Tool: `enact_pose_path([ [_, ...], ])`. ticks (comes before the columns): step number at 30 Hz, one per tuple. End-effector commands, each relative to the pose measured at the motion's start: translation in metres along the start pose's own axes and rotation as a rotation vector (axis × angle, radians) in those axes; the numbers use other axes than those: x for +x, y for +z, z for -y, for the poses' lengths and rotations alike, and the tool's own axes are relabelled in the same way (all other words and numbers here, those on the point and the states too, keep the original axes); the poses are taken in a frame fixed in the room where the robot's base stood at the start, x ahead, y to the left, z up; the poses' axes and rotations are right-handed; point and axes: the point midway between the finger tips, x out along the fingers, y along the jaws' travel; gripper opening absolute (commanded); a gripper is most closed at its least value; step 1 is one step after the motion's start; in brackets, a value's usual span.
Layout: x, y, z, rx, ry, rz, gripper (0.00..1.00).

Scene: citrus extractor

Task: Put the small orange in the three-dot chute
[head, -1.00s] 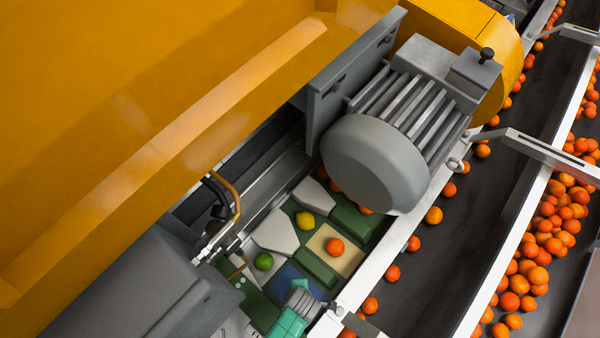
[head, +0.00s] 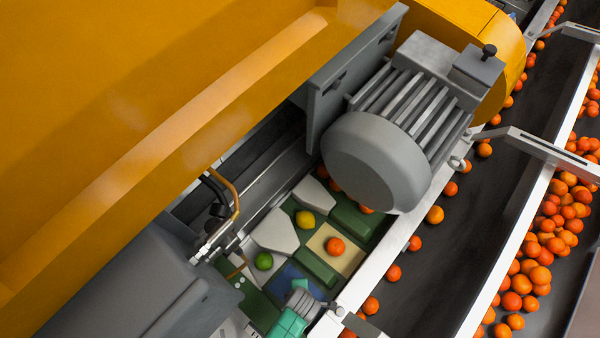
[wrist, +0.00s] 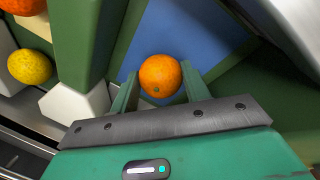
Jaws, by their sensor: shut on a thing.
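The small orange (wrist: 160,76) is between the two fingers of my gripper (wrist: 160,88) in the wrist view, and the gripper is shut on it. It is over a blue panel (wrist: 190,35); I cannot tell if it touches it. In the head view my teal gripper (head: 291,318) is at the bottom, near the blue panel (head: 283,279), and the held orange is hidden there. Another orange (head: 335,246) lies on a beige panel (head: 349,261). No three-dot mark can be made out clearly on a chute.
A yellow fruit (head: 305,219) and a green fruit (head: 263,261) lie by white blocks (head: 274,233). Green dividers (head: 318,267) stand between panels. A grey motor (head: 375,165) overhangs the bay, and a white rail (head: 396,243) separates it from a belt with oranges.

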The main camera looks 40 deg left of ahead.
Motion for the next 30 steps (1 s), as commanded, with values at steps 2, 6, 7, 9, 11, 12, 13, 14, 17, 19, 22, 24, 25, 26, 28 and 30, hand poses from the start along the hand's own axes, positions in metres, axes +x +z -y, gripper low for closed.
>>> enact_pose_path([
  [2, 0.004, 0.000, 0.001, 0.000, 0.000, 0.000, 0.19],
  [6, 0.008, 0.000, 0.001, 0.000, 0.001, 0.000, 0.19],
  [7, 0.009, 0.000, 0.001, 0.000, 0.001, 0.000, 0.19],
  [9, 0.011, 0.000, 0.002, 0.000, 0.001, 0.000, 0.19],
  [11, 0.009, 0.000, 0.001, 0.000, 0.001, 0.001, 0.58],
  [12, 0.009, 0.000, 0.001, 0.000, 0.001, 0.000, 0.66],
  [13, 0.009, 0.000, 0.001, 0.000, 0.001, 0.000, 0.72],
  [14, 0.009, 0.000, 0.001, 0.000, 0.001, 0.000, 0.72],
  [17, 0.009, 0.000, 0.001, 0.000, 0.000, 0.000, 0.72],
  [19, 0.009, 0.000, 0.002, 0.000, 0.000, 0.000, 0.72],
  [22, 0.005, 0.000, 0.002, 0.000, 0.000, 0.000, 0.72],
  [24, -0.006, 0.000, 0.001, 0.000, 0.002, 0.001, 0.72],
  [25, -0.013, 0.000, 0.001, 0.000, 0.002, 0.002, 0.72],
  [26, -0.019, 0.000, 0.001, 0.000, 0.001, 0.001, 0.72],
  [28, -0.035, 0.000, 0.001, 0.000, 0.002, 0.002, 0.72],
  [30, -0.048, 0.000, 0.001, 0.000, 0.002, 0.002, 0.72],
])
